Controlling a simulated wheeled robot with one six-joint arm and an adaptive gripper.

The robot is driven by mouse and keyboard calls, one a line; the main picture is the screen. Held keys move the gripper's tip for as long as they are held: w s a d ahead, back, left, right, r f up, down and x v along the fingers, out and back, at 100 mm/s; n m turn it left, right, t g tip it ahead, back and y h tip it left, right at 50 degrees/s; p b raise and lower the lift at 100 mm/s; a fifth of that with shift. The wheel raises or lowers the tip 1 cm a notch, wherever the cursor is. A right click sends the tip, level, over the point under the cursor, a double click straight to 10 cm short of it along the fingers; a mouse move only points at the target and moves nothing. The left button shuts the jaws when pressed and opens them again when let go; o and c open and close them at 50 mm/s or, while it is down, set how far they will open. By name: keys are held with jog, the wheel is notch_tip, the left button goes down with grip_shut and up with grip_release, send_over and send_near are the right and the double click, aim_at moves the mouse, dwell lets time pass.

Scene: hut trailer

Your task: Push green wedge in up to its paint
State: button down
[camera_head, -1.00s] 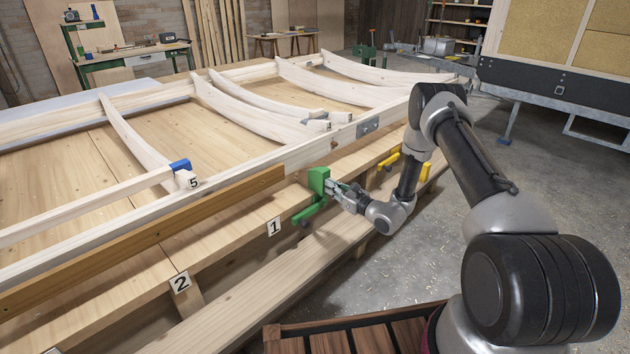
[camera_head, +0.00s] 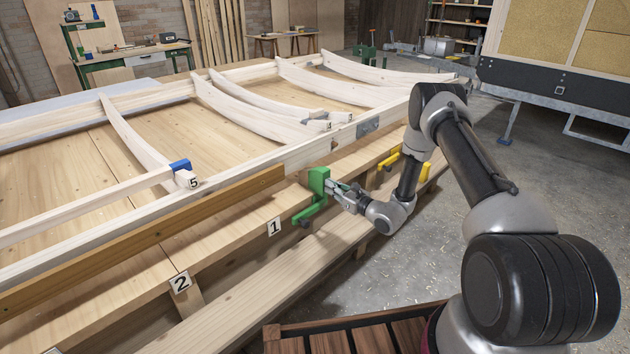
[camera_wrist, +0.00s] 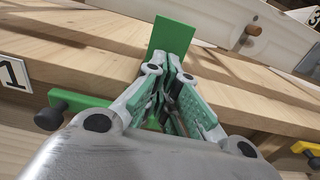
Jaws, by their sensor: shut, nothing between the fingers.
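A green block (camera_head: 318,180) stands upright at the outer side of the long beam, right of the label 1. A green bar with a dark knob (camera_head: 308,213) extends below and to its left. In the wrist view the green part shows as a flat upright plate (camera_wrist: 172,37), and the bar (camera_wrist: 82,101) lies at left. I cannot tell a separate wedge or a paint line. My gripper (camera_head: 329,185) is shut and empty, its fingertips at the green block's near side. In the wrist view the gripper (camera_wrist: 173,60) overlaps the plate's lower edge; contact is unclear.
A label 1 (camera_head: 274,227) and a label 2 (camera_head: 180,283) mark the timber. A yellow clamp-like part (camera_head: 389,158) sits right of my gripper, behind my arm. A blue block (camera_head: 180,165) is at left near label 5. Open concrete floor (camera_head: 430,260) lies at right.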

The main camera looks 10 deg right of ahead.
aim_at(327, 173)
jog(key=shift+w+a, duration=0.1)
jog(key=shift+x, duration=1.4)
jog(key=shift+s+d+r, duration=0.5)
jog(key=shift+s+r, duration=0.2)
jog(key=shift+r, duration=0.15)
jog(key=shift+s+d+r, duration=0.5)
jog(key=shift+s+r, duration=0.15)
jog(key=shift+r, duration=0.15)
jog(key=shift+s+d+r, duration=0.5)
jog(key=shift+s+r, duration=0.2)
jog(key=shift+r, duration=0.15)
